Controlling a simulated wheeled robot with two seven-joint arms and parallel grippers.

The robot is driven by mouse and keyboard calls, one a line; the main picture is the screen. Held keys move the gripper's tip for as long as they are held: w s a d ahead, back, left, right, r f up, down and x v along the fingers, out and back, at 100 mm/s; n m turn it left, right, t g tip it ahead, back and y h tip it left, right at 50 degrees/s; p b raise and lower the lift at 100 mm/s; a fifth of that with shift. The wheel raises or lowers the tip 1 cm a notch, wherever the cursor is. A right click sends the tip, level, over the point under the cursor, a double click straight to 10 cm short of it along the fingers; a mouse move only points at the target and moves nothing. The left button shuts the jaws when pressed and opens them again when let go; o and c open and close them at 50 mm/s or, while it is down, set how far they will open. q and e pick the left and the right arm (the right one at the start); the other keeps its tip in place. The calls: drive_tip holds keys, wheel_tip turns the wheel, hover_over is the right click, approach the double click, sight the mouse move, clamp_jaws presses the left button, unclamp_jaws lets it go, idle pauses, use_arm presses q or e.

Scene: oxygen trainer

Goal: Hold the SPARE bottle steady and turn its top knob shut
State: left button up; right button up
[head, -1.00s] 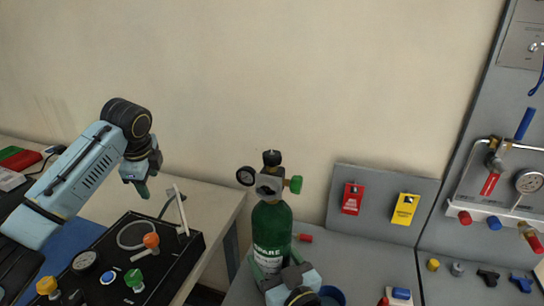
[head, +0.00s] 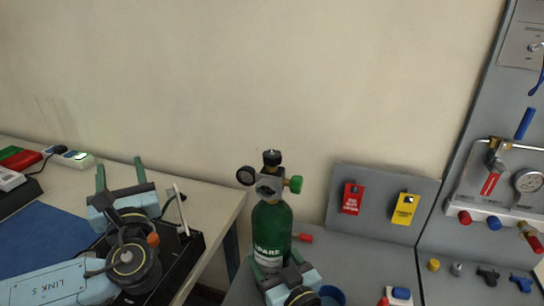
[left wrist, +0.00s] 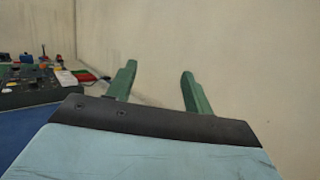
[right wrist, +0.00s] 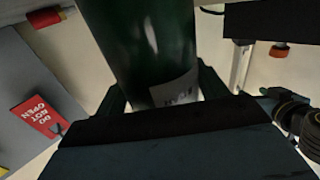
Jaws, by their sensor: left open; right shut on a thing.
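The green SPARE bottle (head: 272,226) stands upright on the grey bench in the head view. Its black top knob (head: 271,158) sits above a metal valve with a round gauge (head: 246,176) on its left and a green side knob (head: 296,184) on its right. My right gripper (head: 284,278) is shut around the bottle's lower body. The bottle (right wrist: 145,45) fills the space between its fingers in the right wrist view. My left gripper (head: 120,178) is open and empty above the left table, well left of the bottle. Its two green fingers (left wrist: 160,88) stand apart in the left wrist view.
A black trainer box (head: 186,262) lies under my left arm. A grey panel (head: 375,226) behind the bottle holds a red tag (head: 352,199) and a yellow tag (head: 405,209). A blue cup (head: 332,295) stands right of the bottle. The air above the bottle is free.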

use_arm(q)
drive_tip(key=s+d+r+m+h, duration=0.1)
drive_tip(key=s+d+m+h, duration=0.2)
drive_tip(key=d, duration=0.5)
drive_tip(key=s+d+h, duration=0.3)
drive_tip(key=d+h, duration=0.1)
drive_tip(key=d, duration=0.4)
drive_tip(key=m+g+h, duration=0.1)
drive_tip(key=m+h, duration=0.3)
drive_tip(key=h, duration=0.2)
approach(269, 163)
drive_tip(key=w, duration=0.4)
drive_tip(key=w+d, duration=0.1)
drive_tip(key=w, duration=0.2)
drive_tip(key=w+d, duration=0.1)
drive_tip(key=w, duration=0.3)
drive_tip(key=shift+w+r, duration=0.2)
drive_tip(key=shift+w, duration=0.15)
drive_tip(key=shift+c, duration=0.2)
drive_tip(key=c, duration=0.9)
drive_tip(key=shift+g+h, duration=0.3)
drive_tip(key=shift+h, duration=0.2)
drive_tip(key=shift+c, duration=0.2)
